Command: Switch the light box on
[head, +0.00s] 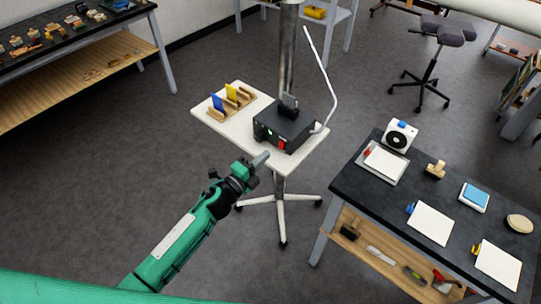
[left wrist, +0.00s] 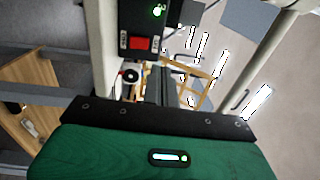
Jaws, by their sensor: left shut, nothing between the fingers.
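The light box (head: 285,128) is a black box on a white wheeled stand, with a pale bent arm rising at its right. Its front has a red switch (head: 282,145) and a small glowing green light. In the left wrist view the red switch (left wrist: 139,43) sits between two small labels, below the green light (left wrist: 158,10). Which way the switch is tipped is too small to tell. My left gripper (head: 261,159) is shut and empty, in front of and a little left of the switch, apparently apart from it. My right gripper is not in view.
The white stand top (head: 222,117) also holds a wooden rack (head: 238,100) with blue and yellow plates, left of the light box. A dark bench (head: 350,184) with pads and small tools stands at the right. Another bench (head: 70,40) is at the far left. Open floor lies between.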

